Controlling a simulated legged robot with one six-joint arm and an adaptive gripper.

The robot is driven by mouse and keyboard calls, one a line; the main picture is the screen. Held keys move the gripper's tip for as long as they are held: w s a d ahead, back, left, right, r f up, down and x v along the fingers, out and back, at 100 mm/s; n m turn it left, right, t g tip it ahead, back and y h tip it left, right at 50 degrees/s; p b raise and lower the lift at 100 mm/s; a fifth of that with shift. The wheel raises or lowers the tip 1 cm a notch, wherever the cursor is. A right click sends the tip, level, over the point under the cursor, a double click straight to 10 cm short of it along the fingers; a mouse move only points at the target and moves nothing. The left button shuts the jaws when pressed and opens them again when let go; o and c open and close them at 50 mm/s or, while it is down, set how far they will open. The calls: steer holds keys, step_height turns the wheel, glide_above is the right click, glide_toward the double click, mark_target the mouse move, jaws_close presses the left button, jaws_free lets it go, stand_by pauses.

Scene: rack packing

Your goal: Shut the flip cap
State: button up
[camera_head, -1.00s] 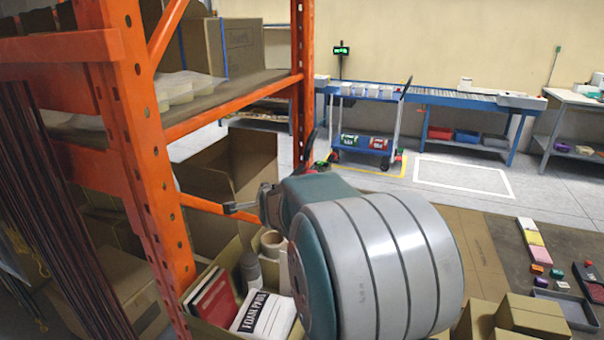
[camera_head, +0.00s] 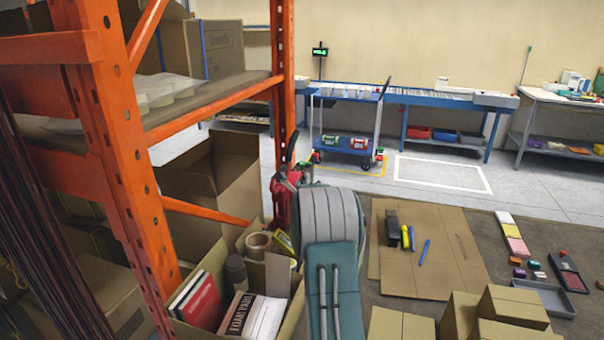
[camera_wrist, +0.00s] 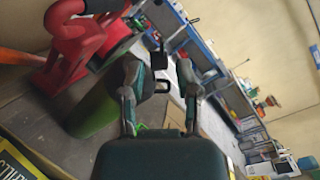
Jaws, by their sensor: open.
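My gripper (camera_wrist: 172,80) is open in the wrist view, its two jointed fingers apart with no object clearly between them. A dark green rounded body (camera_wrist: 95,112) stands just left of the fingers, partly hidden by the left finger. A red object with a curved handle (camera_wrist: 75,50) is at the upper left; it also shows in the head view (camera_head: 282,203) beyond the boxes, partly hidden by my arm. I cannot make out a flip cap for certain in either view. In the head view my arm hides most of the gripper.
An orange rack (camera_head: 143,170) stands close on the left. An open carton (camera_head: 290,325) holding books, tape rolls and a dark bottle (camera_head: 236,270) sits beside my arm. Closed boxes (camera_head: 512,308) are at the lower right.

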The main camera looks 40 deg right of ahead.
mark_target(302, 172)
steer(key=x, duration=0.6)
steer(key=shift+d+f, duration=0.15)
steer(key=shift+d, duration=0.2)
steer(key=shift+a, duration=0.15)
jaws_close()
